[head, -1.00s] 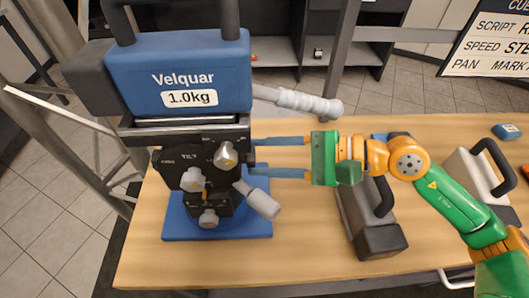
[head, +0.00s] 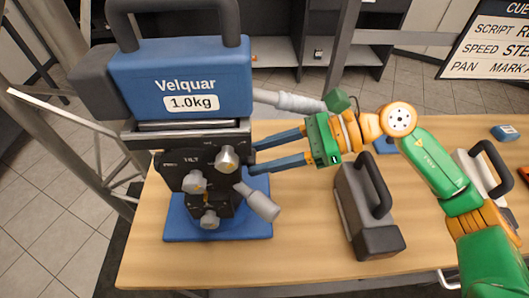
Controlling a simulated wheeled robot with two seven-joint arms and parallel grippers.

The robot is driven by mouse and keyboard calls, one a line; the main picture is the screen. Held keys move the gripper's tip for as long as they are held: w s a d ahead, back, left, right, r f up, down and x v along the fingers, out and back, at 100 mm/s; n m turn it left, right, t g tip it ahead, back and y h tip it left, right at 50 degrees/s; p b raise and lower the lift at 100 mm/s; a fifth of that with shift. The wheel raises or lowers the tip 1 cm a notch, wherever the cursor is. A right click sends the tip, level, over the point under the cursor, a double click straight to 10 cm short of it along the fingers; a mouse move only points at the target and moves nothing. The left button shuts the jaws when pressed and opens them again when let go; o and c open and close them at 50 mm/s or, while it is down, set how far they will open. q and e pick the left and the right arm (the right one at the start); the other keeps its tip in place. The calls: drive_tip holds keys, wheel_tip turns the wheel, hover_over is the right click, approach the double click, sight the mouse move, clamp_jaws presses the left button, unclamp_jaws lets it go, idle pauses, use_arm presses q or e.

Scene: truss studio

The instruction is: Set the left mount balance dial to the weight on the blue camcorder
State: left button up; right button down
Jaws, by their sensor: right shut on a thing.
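The blue camcorder (head: 180,75) sits on top of the black mount (head: 200,150) at the left. Its label (head: 191,103) reads "Velquar 1.0kg". The mount stands on a blue base (head: 255,225) and carries several grey knobs on its front, one (head: 228,159) beside the word "TILT". My right gripper (head: 256,158) reaches in from the right, its two blue fingers at the mount's right side. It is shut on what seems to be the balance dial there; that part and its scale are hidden. My left gripper is out of view.
A grey handle (head: 290,101) juts right from the mount, close above my right gripper, and another (head: 258,201) slants below it. A dark grey handled block (head: 375,235) stands right of the mount. A pale handled block (head: 470,165) is farther right. The table's front middle (head: 300,240) is clear.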

idle(0.4)
drive_tip(key=shift+c, duration=1.9)
unclamp_jaws()
drive_tip(key=b+v, duration=0.2)
drive_tip(key=v, duration=0.5)
